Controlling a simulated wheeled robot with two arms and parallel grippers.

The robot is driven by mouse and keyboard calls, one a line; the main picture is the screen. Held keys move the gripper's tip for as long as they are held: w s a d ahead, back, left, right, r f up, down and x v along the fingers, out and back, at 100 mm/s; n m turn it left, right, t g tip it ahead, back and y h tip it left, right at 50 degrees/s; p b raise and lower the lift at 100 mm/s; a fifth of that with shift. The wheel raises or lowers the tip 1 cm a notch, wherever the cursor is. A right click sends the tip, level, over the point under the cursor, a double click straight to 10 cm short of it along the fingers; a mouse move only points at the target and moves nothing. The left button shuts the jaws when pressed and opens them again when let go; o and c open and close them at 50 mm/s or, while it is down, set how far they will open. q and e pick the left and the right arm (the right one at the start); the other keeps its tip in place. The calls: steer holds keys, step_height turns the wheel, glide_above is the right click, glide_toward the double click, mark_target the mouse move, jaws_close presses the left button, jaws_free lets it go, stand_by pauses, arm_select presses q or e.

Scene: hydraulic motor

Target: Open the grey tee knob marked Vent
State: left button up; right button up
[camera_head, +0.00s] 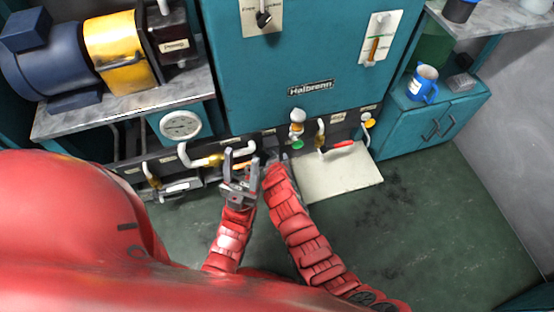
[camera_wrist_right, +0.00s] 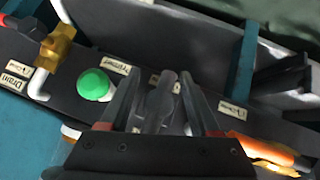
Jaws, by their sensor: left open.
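A grey tee-shaped knob (camera_wrist_right: 160,100) shows in the right wrist view, on the dark strip between the two fingers of my right gripper (camera_wrist_right: 158,82). The fingers stand apart on either side of it, with a gap visible. The small labels beside it are too blurred to read. In the head view the end of my right arm (camera_head: 274,166) is at the panel's lower strip, and the knob cannot be made out there. My left gripper (camera_head: 241,160) is open and empty, just left of the right arm's end, in front of the panel.
A green button (camera_wrist_right: 94,84) and a brass Drain valve (camera_wrist_right: 58,48) are left of the knob in the wrist view; an orange handle (camera_wrist_right: 262,150) is lower right. The head view shows a gauge (camera_head: 181,125), a red-handled lever (camera_head: 340,147) and a pale floor mat (camera_head: 335,180).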

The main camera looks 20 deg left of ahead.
steer(key=shift+s+r, duration=0.3)
steer(key=shift+r, duration=0.1)
steer(key=p+v, duration=0.5)
steer(key=v, duration=1.1)
steer(key=shift+s+d, duration=0.2)
steer(key=shift+s, duration=0.05)
